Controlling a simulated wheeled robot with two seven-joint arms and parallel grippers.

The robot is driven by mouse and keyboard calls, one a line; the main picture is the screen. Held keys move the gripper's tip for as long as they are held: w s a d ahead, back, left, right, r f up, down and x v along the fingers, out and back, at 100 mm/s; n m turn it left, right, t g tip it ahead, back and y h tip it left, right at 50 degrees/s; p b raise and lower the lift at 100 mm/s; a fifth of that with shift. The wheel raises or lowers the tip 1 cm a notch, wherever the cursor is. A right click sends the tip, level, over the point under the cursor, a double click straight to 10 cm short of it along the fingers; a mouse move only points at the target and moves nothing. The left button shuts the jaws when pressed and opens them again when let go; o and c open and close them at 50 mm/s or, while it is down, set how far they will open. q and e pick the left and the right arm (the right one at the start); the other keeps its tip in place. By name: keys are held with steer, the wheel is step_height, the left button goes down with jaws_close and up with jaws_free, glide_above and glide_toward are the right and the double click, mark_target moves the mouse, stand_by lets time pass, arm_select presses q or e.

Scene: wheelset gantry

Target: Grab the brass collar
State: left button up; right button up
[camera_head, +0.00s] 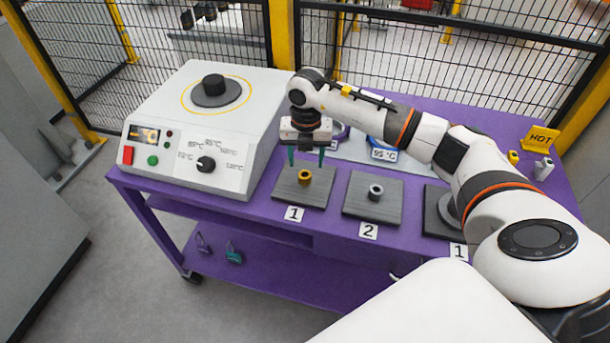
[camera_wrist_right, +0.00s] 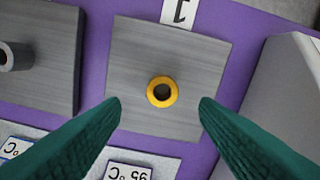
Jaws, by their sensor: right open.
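The brass collar (camera_head: 305,177) is a small gold ring on the grey plate (camera_head: 287,192) marked 1, on the purple cart. In the right wrist view the collar (camera_wrist_right: 162,92) sits near the middle of its plate (camera_wrist_right: 125,40), its dark bore facing the camera. My right gripper (camera_head: 306,160) is above and just behind the collar, pointing down. Its two green fingers are open and apart, with nothing between them. In the wrist view the right fingertips (camera_wrist_right: 160,103) lie on either side of the collar, not touching it. My left gripper is not in view.
A steel ring (camera_head: 376,192) stands on the plate marked 2, to the right. A heater box (camera_head: 205,125) with knob and buttons stands close on the left. A 95 °C label (camera_head: 384,154) lies behind.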

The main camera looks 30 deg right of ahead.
mark_target(305, 174)
steer(key=f, duration=0.2)
steer(key=f+p, duration=0.1)
steer(key=f, duration=0.2)
steer(key=shift+s+a, duration=0.1)
steer(key=shift+a, duration=0.1)
steer(key=shift+r, duration=0.1)
steer(key=c, duration=1.1)
